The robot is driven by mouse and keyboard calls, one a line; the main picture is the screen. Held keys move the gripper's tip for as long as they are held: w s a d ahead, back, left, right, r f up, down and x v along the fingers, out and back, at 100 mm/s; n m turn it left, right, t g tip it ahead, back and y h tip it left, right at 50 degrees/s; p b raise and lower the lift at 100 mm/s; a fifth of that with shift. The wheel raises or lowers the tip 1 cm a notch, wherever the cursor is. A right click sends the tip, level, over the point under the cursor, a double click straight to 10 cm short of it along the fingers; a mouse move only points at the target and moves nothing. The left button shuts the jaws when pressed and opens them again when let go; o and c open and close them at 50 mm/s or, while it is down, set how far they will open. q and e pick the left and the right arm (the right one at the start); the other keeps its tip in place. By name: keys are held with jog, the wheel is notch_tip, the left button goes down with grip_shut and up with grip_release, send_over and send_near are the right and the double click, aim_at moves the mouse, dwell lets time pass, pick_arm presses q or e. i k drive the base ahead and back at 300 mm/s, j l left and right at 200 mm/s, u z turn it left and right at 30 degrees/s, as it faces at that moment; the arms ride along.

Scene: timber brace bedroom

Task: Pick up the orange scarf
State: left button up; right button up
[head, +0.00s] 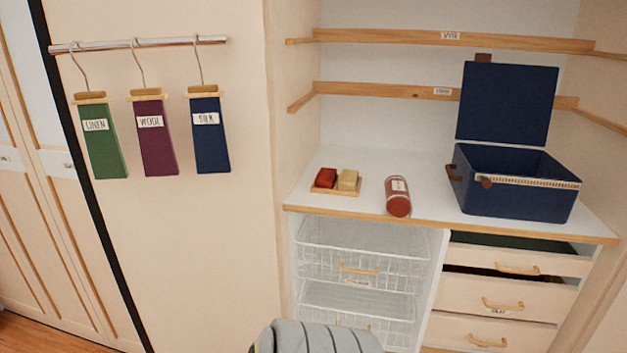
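I see no orange scarf in the head view. Three hanging pieces are on a rail at the left: a green one (103,145) labelled LINEN, a purple one (154,150) labelled WOOL and a navy one (209,145) labelled SILK. A navy box (510,200) stands with its lid (508,103) raised on the counter at the right; its bottom is hidden. The top drawer (518,262) below it is partly open, with dark green showing inside. Neither of my grippers is in view.
The white counter (350,158) holds a small wooden tray (336,192) with a red and a cream block, and a red jar (398,197). White wire baskets (345,250) sit below. A grey ribbed rounded thing (315,338) shows at the bottom edge.

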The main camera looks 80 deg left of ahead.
aim_at(398, 201)
jog(key=u, duration=2.6)
jog(key=i, duration=0.15)
jog(key=j+z, duration=0.05)
